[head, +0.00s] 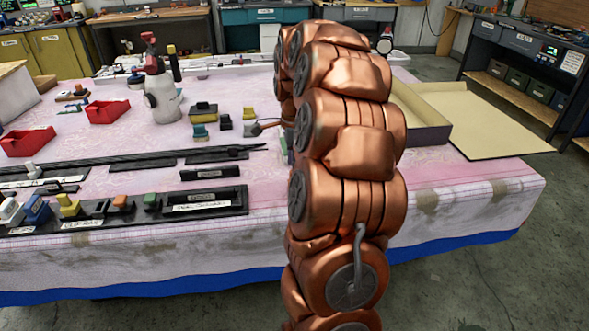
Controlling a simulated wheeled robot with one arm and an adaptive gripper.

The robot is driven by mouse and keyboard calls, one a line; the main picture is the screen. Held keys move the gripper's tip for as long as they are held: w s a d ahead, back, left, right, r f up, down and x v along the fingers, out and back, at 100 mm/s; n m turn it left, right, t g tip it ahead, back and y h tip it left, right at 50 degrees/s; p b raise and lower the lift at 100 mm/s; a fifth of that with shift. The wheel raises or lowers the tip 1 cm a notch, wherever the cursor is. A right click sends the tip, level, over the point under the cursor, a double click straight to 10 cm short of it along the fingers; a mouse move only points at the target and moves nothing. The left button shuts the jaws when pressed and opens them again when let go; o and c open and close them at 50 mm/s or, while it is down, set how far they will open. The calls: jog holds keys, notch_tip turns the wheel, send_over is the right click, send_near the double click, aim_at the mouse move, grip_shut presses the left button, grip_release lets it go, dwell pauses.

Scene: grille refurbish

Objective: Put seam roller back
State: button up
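My copper-coloured arm rises through the middle of the head view and bends away over the table. My gripper is hidden behind the arm, so I cannot see its fingers or what they may hold. A small tool with a grey block-like end and a thin brownish shaft (264,125) shows at the arm's left edge. It may be the seam roller, but its right end is hidden by the arm and I cannot tell whether it is held. Black labelled holders (205,198) lie along the table's front, and a small one (210,173) lies behind them.
The covered table (460,200) has red trays (108,111), a white spray bottle (163,95) and several small blocks (203,112). A shallow open box (430,133) stands right of my arm. A long dark strip (120,161) crosses the left. Workbenches line the back and right.

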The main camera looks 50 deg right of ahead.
notch_tip(320, 180, up, 10)
jog(key=shift+f, duration=0.2)
dwell(0.5)
jog(key=s+a+r+n+p, duration=0.1)
jog(key=s+a+n+p, duration=0.2)
jog(key=a+n, duration=0.55)
jog(key=s+a+r+n+p, duration=0.2)
jog(key=s+a+n, duration=0.15)
jog(key=a, duration=0.95)
jog(key=s+a+f+n+g+p, duration=0.1)
jog(key=s+a+f+n+p, duration=0.1)
jog(key=s+a+n, duration=0.3)
jog(key=s+a+f+n+p, duration=0.2)
jog(key=s+a+n, duration=0.3)
jog(key=s+n, duration=0.3)
jog(key=s+p, duration=0.1)
jog(key=s, duration=0.3)
jog(key=shift+s+a+g, duration=0.25)
jog(key=shift+a+g, duration=0.15)
